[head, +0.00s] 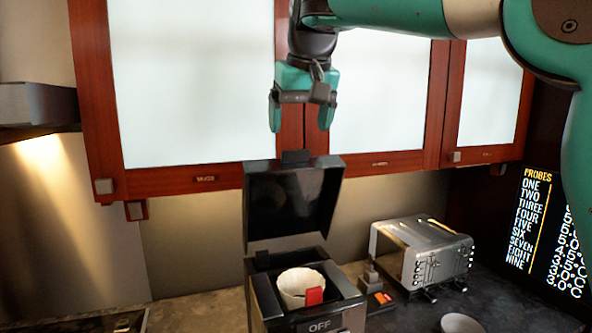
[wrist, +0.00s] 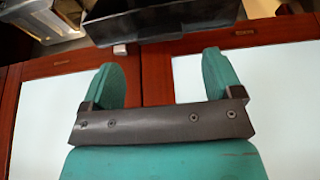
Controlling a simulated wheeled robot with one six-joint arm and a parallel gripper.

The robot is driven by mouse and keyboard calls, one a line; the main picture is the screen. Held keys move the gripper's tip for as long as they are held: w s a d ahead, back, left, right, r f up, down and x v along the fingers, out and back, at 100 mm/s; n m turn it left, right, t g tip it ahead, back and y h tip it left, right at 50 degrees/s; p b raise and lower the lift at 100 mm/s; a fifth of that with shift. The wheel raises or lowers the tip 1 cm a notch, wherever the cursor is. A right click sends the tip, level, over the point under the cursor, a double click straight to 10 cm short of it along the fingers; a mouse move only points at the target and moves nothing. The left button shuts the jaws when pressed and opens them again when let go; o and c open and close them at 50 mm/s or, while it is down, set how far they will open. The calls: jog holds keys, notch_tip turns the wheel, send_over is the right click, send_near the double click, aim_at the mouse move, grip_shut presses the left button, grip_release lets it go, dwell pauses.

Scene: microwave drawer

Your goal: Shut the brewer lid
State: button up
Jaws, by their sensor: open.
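The brewer (head: 268,300) stands on the counter at the bottom centre of the head view, with "OFF" on its front. Its black lid (head: 292,205) is raised, tilted up at the back. A white filter cup (head: 300,283) with a red tab (head: 314,296) shows in the open top. My gripper (head: 300,128) is open and empty, pointing down just above the lid's upper edge and apart from it. In the wrist view, my gripper (wrist: 160,65) has its fingers spread, and the dark lid (wrist: 165,20) lies beyond the fingertips.
Wall cabinets (head: 190,90) with red-brown frames are close behind my gripper. A chrome toaster (head: 420,255) stands right of the brewer. A pale bowl (head: 461,323) is at the lower right. A range hood (head: 37,108) is at the left, and a dark display (head: 550,235) at the right.

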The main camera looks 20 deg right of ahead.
aim_at(296, 150)
jog(key=x, duration=0.6)
jog(key=shift+w, duration=0.1)
